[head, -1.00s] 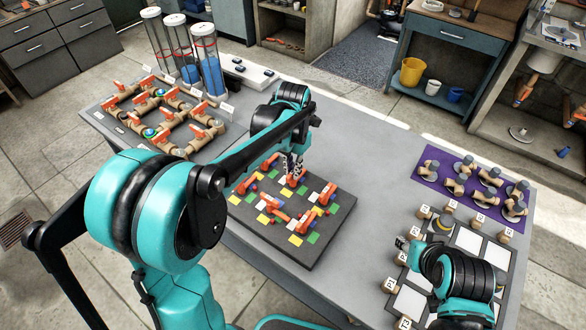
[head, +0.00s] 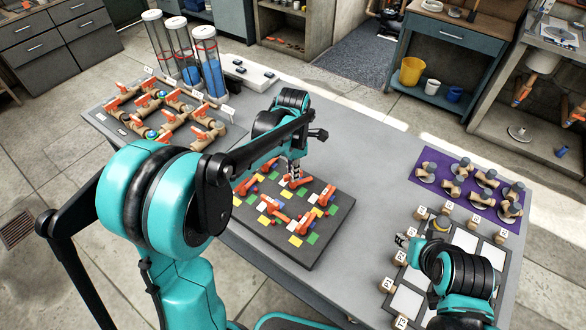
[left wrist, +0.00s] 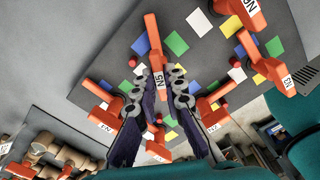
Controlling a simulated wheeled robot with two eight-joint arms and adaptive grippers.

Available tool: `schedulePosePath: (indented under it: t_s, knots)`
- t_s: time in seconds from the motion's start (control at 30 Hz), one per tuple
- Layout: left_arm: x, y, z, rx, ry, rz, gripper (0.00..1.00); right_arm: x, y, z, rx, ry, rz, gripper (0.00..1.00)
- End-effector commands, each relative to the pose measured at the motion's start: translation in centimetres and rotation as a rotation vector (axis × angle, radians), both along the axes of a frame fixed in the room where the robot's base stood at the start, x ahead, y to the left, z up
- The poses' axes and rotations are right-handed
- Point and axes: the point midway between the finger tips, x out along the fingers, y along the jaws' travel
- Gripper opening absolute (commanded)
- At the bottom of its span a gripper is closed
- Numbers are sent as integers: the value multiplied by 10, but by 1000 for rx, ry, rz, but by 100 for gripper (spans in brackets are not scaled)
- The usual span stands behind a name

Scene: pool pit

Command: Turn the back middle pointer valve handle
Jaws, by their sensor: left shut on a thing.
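The back middle pointer valve handle (head: 299,182) is an orange lever on the dark board with coloured squares. My left gripper (head: 293,171) reaches down onto it from above and is shut on it. In the left wrist view, the orange handle (left wrist: 155,50), with a white label that seems to read N5, lies between the fingertips of my left gripper (left wrist: 165,80). The fingers hide part of its pivot end. My right gripper (head: 402,242) is at the lower right, away from the board; its finger opening is too small to tell.
Other orange handles stand close around on the board (head: 312,262), such as a front handle (head: 274,210) and a right handle (head: 327,194). A pipe panel (head: 165,110) and clear cylinders (head: 211,75) stand at the back left. A purple mat (head: 428,155) with valves lies at right.

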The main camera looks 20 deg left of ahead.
Motion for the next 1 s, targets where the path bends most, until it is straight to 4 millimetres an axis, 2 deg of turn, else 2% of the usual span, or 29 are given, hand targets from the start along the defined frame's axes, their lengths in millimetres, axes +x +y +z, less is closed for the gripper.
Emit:
schedulePosePath:
  t_s: [1.0]
  knots:
    - [1,0,1,0,-1,-963,0,0,0,24,0,0,0,40]
